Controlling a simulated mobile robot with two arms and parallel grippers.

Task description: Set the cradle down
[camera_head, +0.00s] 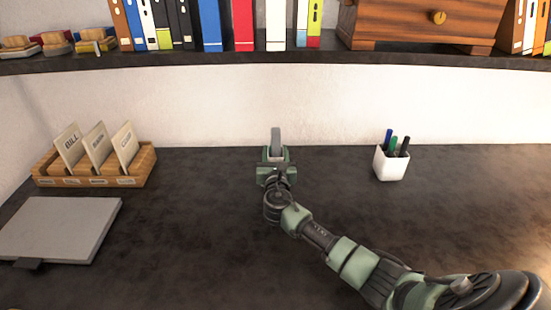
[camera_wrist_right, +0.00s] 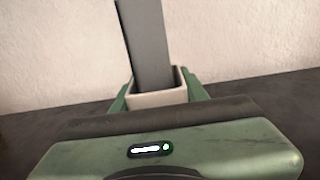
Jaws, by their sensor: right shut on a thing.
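The cradle, a small pale square holder (camera_wrist_right: 158,99), is between the green fingers of my right gripper (camera_head: 276,155) in the right wrist view. A flat grey upright piece (camera_wrist_right: 146,45) rises out of it, leaning slightly; it also shows in the head view (camera_head: 276,140). The right gripper is shut on the cradle at the back middle of the dark desk, close to the wall. The cradle's underside is hidden, so I cannot tell whether it touches the desk. My left gripper is not in view.
A wooden card tray (camera_head: 97,182) and a closed grey laptop-like slab (camera_head: 58,228) lie at left. A white pen cup (camera_head: 391,166) stands at right. A shelf (camera_head: 200,58) with binders runs above. The desk around the gripper is clear.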

